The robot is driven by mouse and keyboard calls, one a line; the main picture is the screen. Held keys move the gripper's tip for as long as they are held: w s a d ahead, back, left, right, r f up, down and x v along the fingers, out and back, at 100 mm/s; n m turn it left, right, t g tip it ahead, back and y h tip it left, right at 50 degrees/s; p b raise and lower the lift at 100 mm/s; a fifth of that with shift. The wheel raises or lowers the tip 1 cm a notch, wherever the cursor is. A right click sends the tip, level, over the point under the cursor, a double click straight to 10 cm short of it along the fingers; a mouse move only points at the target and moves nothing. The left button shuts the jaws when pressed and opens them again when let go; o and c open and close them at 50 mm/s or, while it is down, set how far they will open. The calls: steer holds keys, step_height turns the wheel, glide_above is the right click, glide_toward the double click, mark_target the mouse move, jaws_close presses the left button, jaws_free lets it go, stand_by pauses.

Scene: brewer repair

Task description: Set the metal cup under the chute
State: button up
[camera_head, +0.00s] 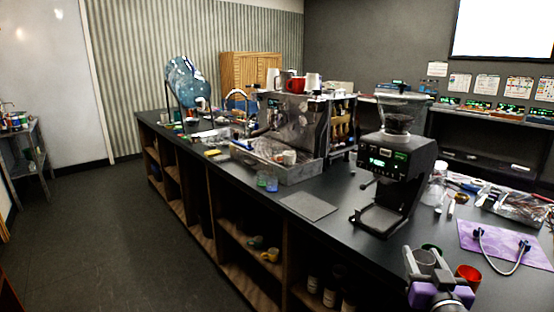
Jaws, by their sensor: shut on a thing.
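The black coffee grinder (408,155) stands on the dark counter right of centre, with a hopper on top and a lit green display. The space under its chute, above its flat base tray (378,219), looks empty. My gripper (426,267) is at the lower right, in front of and below the grinder. It is shut on the grey metal cup (426,259), which looks roughly upright. The cup's lower part is hidden by the gripper. The cup is apart from the grinder.
A red cup (468,274) is just right of my gripper. A purple mat (480,238) with a cable lies behind it. A glass jar (437,190) stands right of the grinder. A flat grey mat (308,206) and the espresso machine (290,130) are to the left.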

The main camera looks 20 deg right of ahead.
steer(key=s+a+f+n+t+y, duration=0.1)
steer(key=s+a+f+y, duration=0.3)
steer(key=a+f, duration=0.9)
steer(key=s+a+f+n+t+y, duration=0.1)
steer(key=s+a+f+n+y, duration=0.3)
steer(key=a+f, duration=1)
steer(key=shift+s+a+f, duration=0.2)
steer(key=shift+s+f, duration=0.55)
steer(key=shift+s, duration=0.15)
